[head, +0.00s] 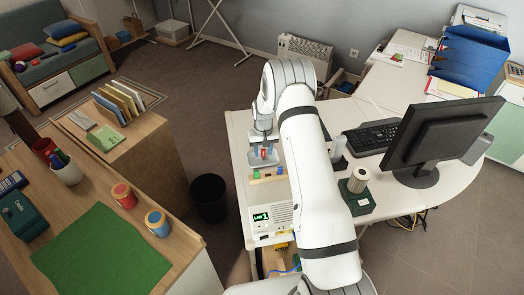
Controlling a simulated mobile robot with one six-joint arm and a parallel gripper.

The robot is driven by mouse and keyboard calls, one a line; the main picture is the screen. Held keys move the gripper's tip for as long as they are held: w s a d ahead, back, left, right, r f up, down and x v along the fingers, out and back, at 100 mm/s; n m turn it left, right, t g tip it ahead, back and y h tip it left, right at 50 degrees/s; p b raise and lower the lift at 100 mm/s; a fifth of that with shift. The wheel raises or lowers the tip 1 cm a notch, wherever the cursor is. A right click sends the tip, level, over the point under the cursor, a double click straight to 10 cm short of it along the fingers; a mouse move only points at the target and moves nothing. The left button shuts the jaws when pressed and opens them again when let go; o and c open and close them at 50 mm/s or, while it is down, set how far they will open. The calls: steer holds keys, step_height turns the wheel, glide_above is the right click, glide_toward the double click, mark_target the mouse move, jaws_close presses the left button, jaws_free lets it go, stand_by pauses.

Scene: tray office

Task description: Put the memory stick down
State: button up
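My gripper (263,153) points down over the left end of the white desk. A small red thing, which looks like the memory stick (263,154), shows upright between its fingers. The fingers appear closed on it. A grey shallow tray or dish (263,160) shows right behind and below the fingertips; I cannot tell whether the stick touches it. In front of it is a wooden strip (268,178) with small green (256,173) and blue (280,170) pieces on it.
A white device with a green display (262,217) stands at the desk's front left. A spool on a dark base (358,185), a keyboard (371,137) and a monitor (440,135) are to the right. A black bin (208,197) stands on the floor left of the desk.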

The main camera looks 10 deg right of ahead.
steer(key=s+r+b, duration=0.1)
steer(key=s+r, duration=0.2)
steer(key=r, duration=0.8)
steer(key=s+r+b, duration=0.2)
steer(key=s+r, duration=0.1)
steer(key=r, duration=0.9)
steer(key=s+r+t, duration=0.2)
steer(key=s+r, duration=0.7)
steer(key=s, duration=0.3)
steer(key=s+r+t, duration=0.1)
steer(key=s, duration=1.9)
steer(key=shift+a+r, duration=0.15)
steer(key=shift+r, duration=0.15)
